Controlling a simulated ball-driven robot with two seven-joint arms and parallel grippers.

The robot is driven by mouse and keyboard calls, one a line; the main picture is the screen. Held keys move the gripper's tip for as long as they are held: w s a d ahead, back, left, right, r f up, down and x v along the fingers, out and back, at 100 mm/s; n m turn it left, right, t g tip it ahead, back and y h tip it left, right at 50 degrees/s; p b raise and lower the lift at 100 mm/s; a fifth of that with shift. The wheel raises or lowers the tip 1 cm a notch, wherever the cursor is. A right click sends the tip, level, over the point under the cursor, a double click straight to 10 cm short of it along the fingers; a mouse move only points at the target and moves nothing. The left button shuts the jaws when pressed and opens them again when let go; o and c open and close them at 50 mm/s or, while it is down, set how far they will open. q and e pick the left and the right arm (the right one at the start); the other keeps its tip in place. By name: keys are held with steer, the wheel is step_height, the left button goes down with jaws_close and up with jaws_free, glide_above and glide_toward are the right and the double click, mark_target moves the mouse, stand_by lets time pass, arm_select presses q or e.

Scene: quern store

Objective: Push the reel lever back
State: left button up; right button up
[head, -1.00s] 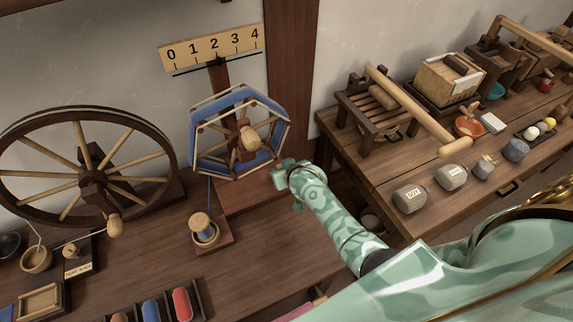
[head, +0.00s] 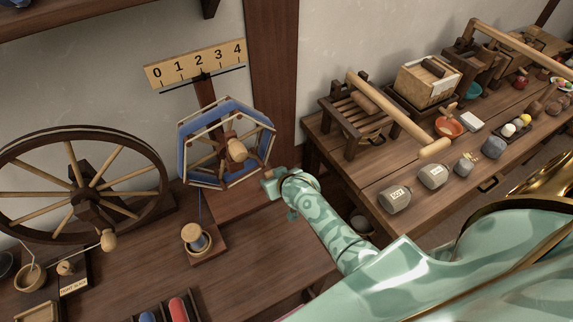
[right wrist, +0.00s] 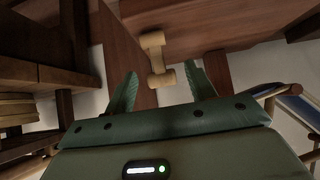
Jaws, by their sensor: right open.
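The yarn reel (head: 182,158) is an octagonal wooden frame wound with blue yarn, with a pale wooden knob (head: 236,150) at its hub. It stands below a scale marked 0 to 4 (head: 197,64). My right gripper (head: 270,183) is just right of the reel, low by its base. In the right wrist view its jaws (right wrist: 161,72) are open, with a pale wooden dumbbell-shaped piece (right wrist: 153,42), perhaps the reel lever, its near end between the fingers. I cannot tell if they touch. The piece is hidden in the head view. My left gripper is not in view.
A large spoked wheel (head: 78,147) stands left of the reel. Bare table lies below the gripper.

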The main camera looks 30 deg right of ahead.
steer(key=p+v, duration=0.5)
steer(key=v, duration=0.7)
steer(key=shift+s+r, duration=0.2)
steer(key=shift+r, duration=0.05)
